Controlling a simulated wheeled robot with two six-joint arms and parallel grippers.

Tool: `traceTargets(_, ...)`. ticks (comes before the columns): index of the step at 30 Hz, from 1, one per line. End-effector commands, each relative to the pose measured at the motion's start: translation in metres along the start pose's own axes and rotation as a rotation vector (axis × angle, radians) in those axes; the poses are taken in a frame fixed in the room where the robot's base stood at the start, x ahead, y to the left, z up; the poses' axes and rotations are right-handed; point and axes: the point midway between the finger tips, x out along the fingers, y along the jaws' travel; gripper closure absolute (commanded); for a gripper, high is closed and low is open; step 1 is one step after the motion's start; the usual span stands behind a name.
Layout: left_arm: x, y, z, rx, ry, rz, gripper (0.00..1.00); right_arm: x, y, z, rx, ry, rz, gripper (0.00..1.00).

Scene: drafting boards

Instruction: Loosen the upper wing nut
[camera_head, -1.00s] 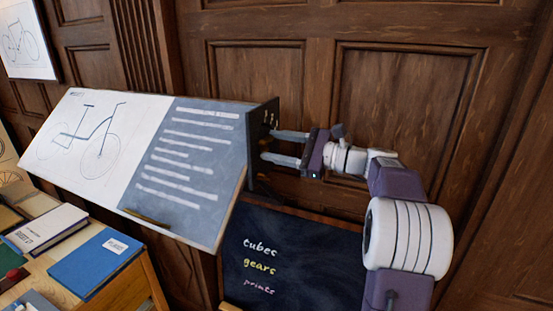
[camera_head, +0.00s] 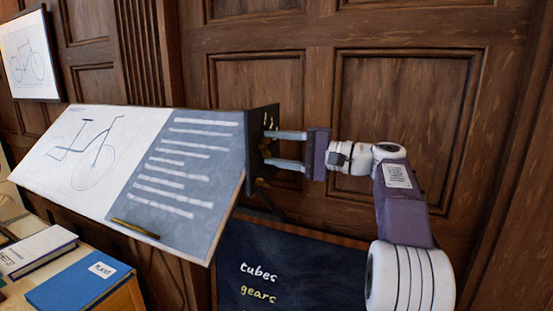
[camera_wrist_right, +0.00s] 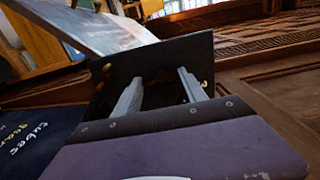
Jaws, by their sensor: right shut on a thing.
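The tilted drafting board (camera_head: 150,165) carries a bicycle drawing and a blue-grey text panel. A dark side plate (camera_head: 262,112) stands at its right end and also shows in the wrist view (camera_wrist_right: 185,52). My right gripper (camera_head: 266,149) reaches this plate from the right, its two grey fingers apart with their tips at the plate. Between the tips in the wrist view is a dark, brownish patch, apparently the upper wing nut (camera_wrist_right: 156,76), mostly hidden. A brass piece, apparently the lower wing nut (camera_wrist_right: 106,69), sits to the left there, clear of the fingers. My left gripper is out of view.
A chalkboard (camera_head: 310,265) with lettering stands below the plate. A desk at lower left holds a blue book (camera_head: 80,283) and a white one (camera_head: 35,250). Wood panelling (camera_head: 400,95) closes the back, and a framed drawing (camera_head: 30,55) hangs at left.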

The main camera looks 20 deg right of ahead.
Motion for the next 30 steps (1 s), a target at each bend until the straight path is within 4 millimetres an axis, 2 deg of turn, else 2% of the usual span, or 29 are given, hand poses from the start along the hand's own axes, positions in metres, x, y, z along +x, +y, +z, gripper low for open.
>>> traceTargets(1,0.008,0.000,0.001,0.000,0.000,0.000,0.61,0.000,0.004,0.000,-0.045,-0.001,0.001,0.91)
traceTargets(6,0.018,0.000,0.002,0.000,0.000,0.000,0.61,0.000,0.004,0.000,-0.206,-0.001,0.001,0.91)
traceTargets(18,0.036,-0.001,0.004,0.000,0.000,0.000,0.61,0.000,0.003,0.000,-0.555,-0.001,0.001,0.91)
traceTargets(30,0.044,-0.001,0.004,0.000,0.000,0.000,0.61,0.000,0.002,0.000,-0.763,-0.002,0.002,0.91)
